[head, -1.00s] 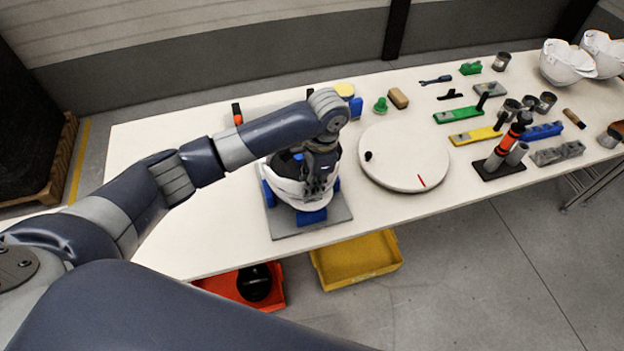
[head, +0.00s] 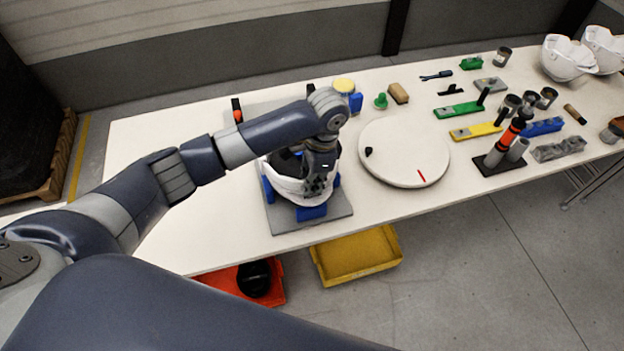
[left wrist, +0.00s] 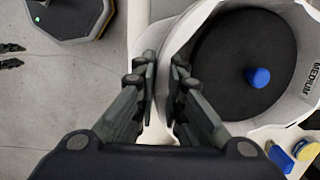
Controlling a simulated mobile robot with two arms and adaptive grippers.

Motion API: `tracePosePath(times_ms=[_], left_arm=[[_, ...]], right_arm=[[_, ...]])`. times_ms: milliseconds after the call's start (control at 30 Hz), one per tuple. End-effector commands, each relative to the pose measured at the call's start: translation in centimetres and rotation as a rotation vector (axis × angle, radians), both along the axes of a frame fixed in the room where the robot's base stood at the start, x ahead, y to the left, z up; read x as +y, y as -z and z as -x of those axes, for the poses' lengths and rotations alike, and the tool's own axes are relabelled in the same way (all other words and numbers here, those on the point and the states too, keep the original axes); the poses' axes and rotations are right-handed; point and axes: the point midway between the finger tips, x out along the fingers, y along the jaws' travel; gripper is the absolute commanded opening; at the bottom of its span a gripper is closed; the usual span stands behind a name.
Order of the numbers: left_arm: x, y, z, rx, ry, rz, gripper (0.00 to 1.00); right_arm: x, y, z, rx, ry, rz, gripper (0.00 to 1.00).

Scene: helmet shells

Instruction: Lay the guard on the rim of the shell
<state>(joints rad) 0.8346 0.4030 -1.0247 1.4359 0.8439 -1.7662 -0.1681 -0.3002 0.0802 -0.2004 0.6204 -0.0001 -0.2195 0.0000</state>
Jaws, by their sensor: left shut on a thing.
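The white helmet shell (head: 283,187) sits on a stand with blue supports and a grey base plate (head: 340,213), near the table's front edge. It also shows in the left wrist view (left wrist: 185,38), with a dark inside, a blue knob and the word MEDIUM. My left gripper (head: 318,188) points down at the right part of the shell's rim.
A round white turntable (head: 404,155) with a red mark stands right of the stand. Several tools and parts cover the table's right side, with white shells (head: 568,58) at the far right. A yellow bin (head: 357,258) and a red bin (head: 232,279) are below the front edge.

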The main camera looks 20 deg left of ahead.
Motion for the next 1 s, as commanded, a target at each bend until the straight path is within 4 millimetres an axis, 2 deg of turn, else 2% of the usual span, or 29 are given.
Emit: tracePosePath(times_ms=[33, 100, 133, 433, 567, 1000], left_arm=[[0.0, 0.0, 0.0, 0.0, 0.0, 0.0, 0.14], [0.0, 0.0, 0.0, 0.0, 0.0, 0.0, 0.3], [0.0, 0.0, 0.0, 0.0, 0.0, 0.0, 0.33], [0.0, 0.0, 0.0, 0.0, 0.0, 0.0, 0.33], [-0.1, -0.8, -0.1, -0.002, 0.0, 0.001, 0.33], [-1.1, -9.3, -0.6, -0.004, 0.0, 0.001, 0.33]], right_arm=[[0.0, 0.0, 0.0, 0.0, 0.0, 0.0, 0.42], [0.0, 0.0, 0.0, 0.0, 0.0, 0.0, 0.42], [0.0, 0.0, 0.0, 0.0, 0.0, 0.0, 0.42], [-0.3, 0.0, -0.2, -0.001, -0.001, 0.003, 0.42], [-0.2, 0.0, -0.1, -0.001, 0.0, 0.003, 0.42], [0.0, 0.0, 0.0, 0.001, 0.0, 0.0, 0.42]])
